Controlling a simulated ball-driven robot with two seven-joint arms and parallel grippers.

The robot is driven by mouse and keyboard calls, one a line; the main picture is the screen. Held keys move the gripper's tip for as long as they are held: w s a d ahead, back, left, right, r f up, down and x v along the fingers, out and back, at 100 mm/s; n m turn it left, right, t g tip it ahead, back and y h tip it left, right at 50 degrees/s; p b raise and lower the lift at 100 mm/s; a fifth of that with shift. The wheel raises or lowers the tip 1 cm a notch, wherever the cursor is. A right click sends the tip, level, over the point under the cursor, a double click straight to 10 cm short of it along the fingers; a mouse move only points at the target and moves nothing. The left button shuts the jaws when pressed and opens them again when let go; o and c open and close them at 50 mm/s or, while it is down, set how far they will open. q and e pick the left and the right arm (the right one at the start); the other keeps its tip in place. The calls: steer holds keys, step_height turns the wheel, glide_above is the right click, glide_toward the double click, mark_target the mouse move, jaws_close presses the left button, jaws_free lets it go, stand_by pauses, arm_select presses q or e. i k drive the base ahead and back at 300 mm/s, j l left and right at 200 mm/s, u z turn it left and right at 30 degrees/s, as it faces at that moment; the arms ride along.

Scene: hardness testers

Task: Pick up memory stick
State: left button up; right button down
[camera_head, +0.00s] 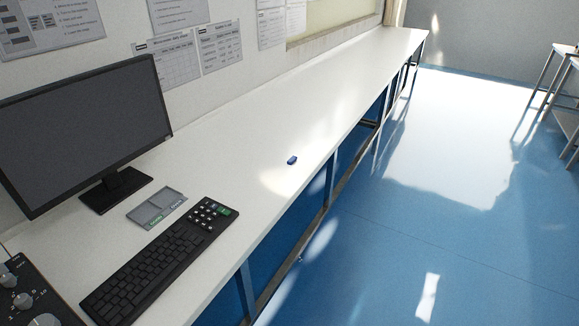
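The memory stick (292,160) looks like a small blue block. It lies alone on the white bench (330,98), a little in from its front edge and beyond the keyboard, in a bright patch of light. Neither of my grippers shows in the head view.
A black keyboard (160,262), a small grey tray (157,207) with two compartments and a black monitor (88,128) stand on the near left of the bench. A dark knob panel (28,296) is at the lower left. Blue floor lies right; stools (562,85) stand far right.

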mark_target(293, 158)
steer(key=i+l+u, duration=0.2)
steer(key=u, duration=0.3)
steer(key=i+l+u, duration=0.2)
steer(key=u, duration=0.3)
steer(key=i+l+u, duration=0.1)
steer(key=l+u, duration=0.4)
